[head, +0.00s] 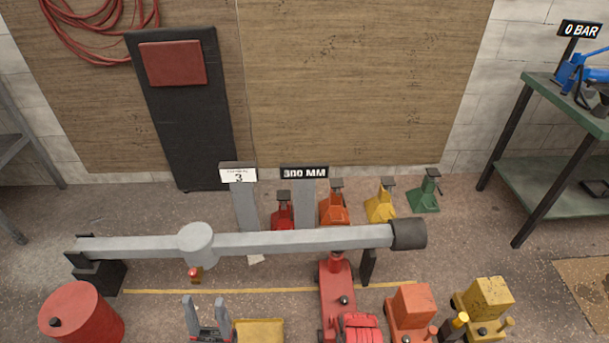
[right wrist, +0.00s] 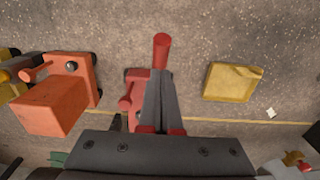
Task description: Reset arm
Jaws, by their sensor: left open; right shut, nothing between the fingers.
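My left gripper (head: 206,308) shows at the bottom of the head view, its two grey fingers upright and apart with nothing between them. It is just left of the yellow tray (head: 259,331). My right gripper (right wrist: 160,75) shows in the right wrist view with its dark fingers together and empty. The fingers partly cover a red jack (right wrist: 133,92), and a red round handle (right wrist: 161,45) shows just beyond their tips; I cannot tell whether they touch. I cannot make out the right gripper in the head view.
A grey beam (head: 290,240) on dark supports crosses the floor. Orange (head: 413,308) and yellow (head: 483,300) jacks stand at front right, a red drum (head: 80,316) at front left. Several small stands, including a green one (head: 425,193), line the back. A green bench (head: 550,140) is at right.

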